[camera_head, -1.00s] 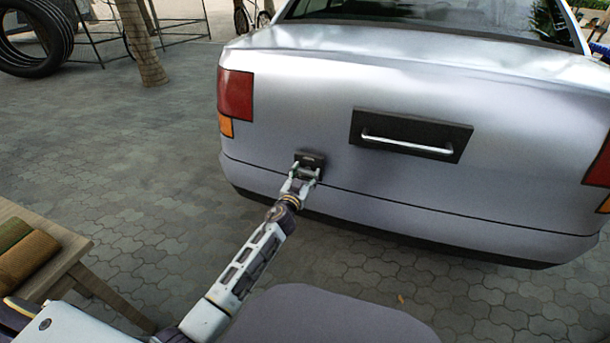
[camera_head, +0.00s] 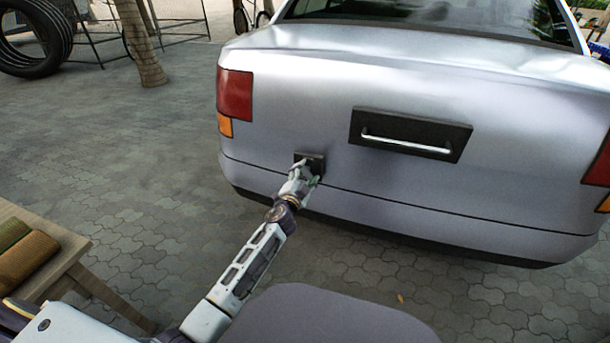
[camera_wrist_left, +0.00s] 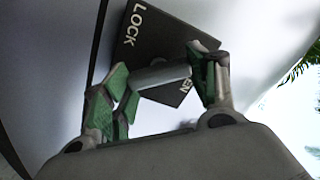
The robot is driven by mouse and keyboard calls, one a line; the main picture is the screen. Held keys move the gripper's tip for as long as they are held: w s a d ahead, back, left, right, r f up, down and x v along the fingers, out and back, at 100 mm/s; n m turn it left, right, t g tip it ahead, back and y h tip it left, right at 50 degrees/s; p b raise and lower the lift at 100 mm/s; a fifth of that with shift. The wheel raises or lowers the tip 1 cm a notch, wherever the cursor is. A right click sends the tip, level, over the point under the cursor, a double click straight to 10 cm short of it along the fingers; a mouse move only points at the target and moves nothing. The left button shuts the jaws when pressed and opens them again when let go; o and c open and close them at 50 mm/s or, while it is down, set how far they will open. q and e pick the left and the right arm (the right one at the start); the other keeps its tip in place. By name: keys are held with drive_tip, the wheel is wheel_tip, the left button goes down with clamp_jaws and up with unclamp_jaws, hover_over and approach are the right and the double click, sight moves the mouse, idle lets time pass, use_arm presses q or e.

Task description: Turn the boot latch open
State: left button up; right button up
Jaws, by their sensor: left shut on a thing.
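The boot latch has a small dark plate (camera_head: 317,160) low on the left of the silver car's rear, left of and below the boot handle. In the left wrist view the plate (camera_wrist_left: 140,32) looks tilted and bears the word LOCK and a partly covered word ending in EN. A grey latch knob (camera_wrist_left: 162,76) stands in front of it. My left gripper (camera_head: 308,171) is shut on the knob, with one green-padded finger at each end of it in the left wrist view (camera_wrist_left: 163,84). The fingers hide part of the plate. My right gripper is not in view.
The car's boot lid (camera_head: 300,75) is closed, with a silver bar handle (camera_head: 405,144) in a dark recess. A wooden table (camera_head: 75,245) with rolled brown cloths (camera_head: 25,258) stands at the lower left. The paving (camera_head: 130,170) between table and car is clear.

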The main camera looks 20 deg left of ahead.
use_arm(q)
drive_tip(key=m, duration=0.3)
drive_tip(key=shift+m, duration=0.3)
drive_tip(key=m, duration=0.3)
drive_tip(key=shift+f+m, duration=0.1)
drive_tip(key=shift+m, duration=0.6)
drive_tip(key=shift+d, duration=0.1)
drive_tip(key=o, duration=1)
drive_tip(key=shift+s+a, duration=0.15)
drive_tip(key=shift+s, duration=2.85)
drive_tip(key=shift+s+a, duration=0.1)
drive_tip(key=shift+s, duration=2.9)
